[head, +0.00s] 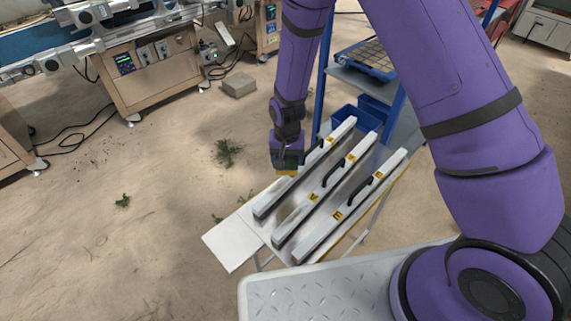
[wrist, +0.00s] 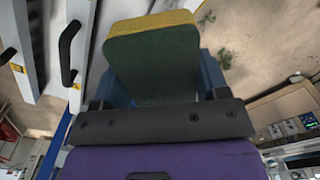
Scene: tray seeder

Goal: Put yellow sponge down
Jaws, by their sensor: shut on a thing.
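The yellow sponge (wrist: 150,22) shows at the top of the wrist view, with a dark green pad (wrist: 152,66) as its near face. My gripper (wrist: 155,90) is shut on it; its fingers are mostly hidden behind the green pad. In the head view the sponge (head: 286,172) is a small yellow strip under my gripper (head: 286,160). I cannot tell whether the sponge touches the table.
Several long metal bars with black handles (head: 333,173) lie side by side on the table. The table's near left corner is bare. A blue shelf rack (head: 362,60) with blue bins (head: 374,108) stands behind. A grey block (head: 239,84) and weeds (head: 228,152) are on the floor.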

